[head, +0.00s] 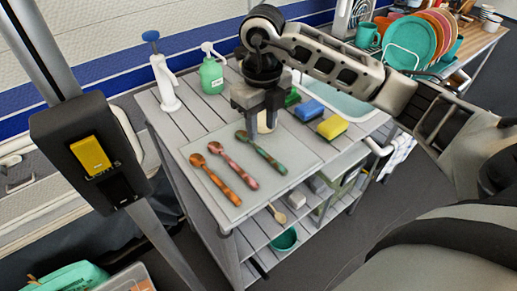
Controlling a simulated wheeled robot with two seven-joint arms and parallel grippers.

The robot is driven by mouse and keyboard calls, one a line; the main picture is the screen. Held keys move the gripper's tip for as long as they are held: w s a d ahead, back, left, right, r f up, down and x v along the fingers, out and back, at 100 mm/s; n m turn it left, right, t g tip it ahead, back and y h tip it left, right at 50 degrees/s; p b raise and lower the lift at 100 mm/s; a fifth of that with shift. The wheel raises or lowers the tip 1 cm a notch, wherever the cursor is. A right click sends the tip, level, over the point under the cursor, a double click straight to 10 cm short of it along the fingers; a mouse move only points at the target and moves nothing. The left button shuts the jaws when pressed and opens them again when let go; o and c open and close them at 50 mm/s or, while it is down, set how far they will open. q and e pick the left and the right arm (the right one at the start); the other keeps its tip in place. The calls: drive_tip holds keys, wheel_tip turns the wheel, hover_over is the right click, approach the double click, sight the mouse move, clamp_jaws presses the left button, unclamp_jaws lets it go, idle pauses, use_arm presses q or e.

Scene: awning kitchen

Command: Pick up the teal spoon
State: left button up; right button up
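The teal spoon (262,153), with brownish patches, lies on a grey mat (215,145) on the slatted counter. It is the rightmost of three spoons lying side by side. My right gripper (263,122) points down above the far end of the mat, beyond the teal spoon's bowl end. Its fingers are apart, with a beige object visible between or behind them; I cannot tell whether they touch it. The gripper appears clear of the spoon. My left gripper is not in view.
A pink-red spoon (233,166) and an orange-brown spoon (214,179) lie left of the teal one. A yellow sponge (332,127) and a blue sponge (309,110) sit to the right. A green bottle (211,76) and white pump (163,85) stand behind. A post box (92,155) stands at left.

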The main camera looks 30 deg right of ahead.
sight(262, 151)
drive_tip(key=shift+d+f+p, duration=0.2)
drive_tip(key=shift+f+p, duration=0.25)
drive_tip(key=shift+f, duration=3.05)
clamp_jaws()
